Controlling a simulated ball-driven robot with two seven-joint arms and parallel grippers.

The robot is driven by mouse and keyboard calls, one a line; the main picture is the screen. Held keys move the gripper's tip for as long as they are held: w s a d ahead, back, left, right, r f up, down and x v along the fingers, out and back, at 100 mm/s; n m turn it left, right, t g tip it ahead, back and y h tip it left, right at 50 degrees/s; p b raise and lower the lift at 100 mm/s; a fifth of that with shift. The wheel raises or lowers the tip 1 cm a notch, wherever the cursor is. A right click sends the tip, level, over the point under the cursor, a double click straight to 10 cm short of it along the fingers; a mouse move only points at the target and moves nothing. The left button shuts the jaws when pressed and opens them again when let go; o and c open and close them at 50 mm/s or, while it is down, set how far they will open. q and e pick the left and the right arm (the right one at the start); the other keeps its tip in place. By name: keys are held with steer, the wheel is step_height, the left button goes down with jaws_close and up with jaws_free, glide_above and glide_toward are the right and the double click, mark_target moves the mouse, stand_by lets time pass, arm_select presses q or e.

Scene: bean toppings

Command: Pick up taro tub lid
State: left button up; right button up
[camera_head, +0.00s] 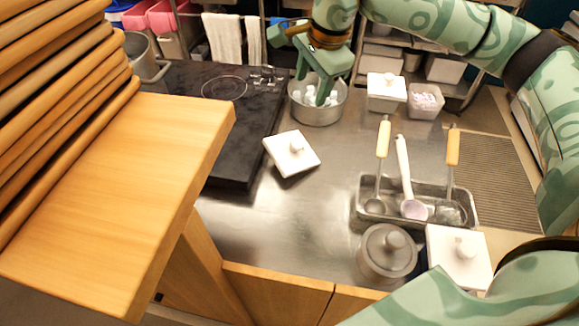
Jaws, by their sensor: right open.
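A white square lid with a round knob (291,153) lies loose on the steel counter, beside the black stove. An open tub with pale pinkish pieces in it (425,101) stands at the back right. I cannot tell for sure that the loose lid belongs to it. My right gripper (312,86) is open, pointing down over a steel pot (318,116) with white pieces in it, above and behind the loose lid. The gripper hides part of the pot's inside. My left gripper is not in view.
A lidded white tub (386,92) stands beside the open tub. Ladles stand in a steel tray (361,213) at the right. A round lidded pot (388,253) and another white-lidded tub (459,256) are in front. Stacked wood (60,110) fills the left. The middle counter is clear.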

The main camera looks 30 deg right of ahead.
steer(key=b, duration=0.2)
glide_toward(296, 143)
steer(key=b+x, duration=0.3)
steer(key=x, duration=0.1)
steer(key=shift+w+d, duration=0.1)
steer(key=shift+d, duration=0.05)
steer(key=x, duration=0.1)
steer(key=b+x, duration=0.1)
steer(key=x, duration=0.1)
steer(key=b+x, duration=0.1)
steer(key=x, duration=0.1)
steer(key=shift+a+f, duration=0.25)
steer(key=shift+r, duration=0.2)
steer(key=shift+c, duration=0.5)
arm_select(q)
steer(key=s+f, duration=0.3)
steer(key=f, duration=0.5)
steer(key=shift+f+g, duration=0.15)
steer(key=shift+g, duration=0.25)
arm_select(e)
steer(key=c, duration=0.9)
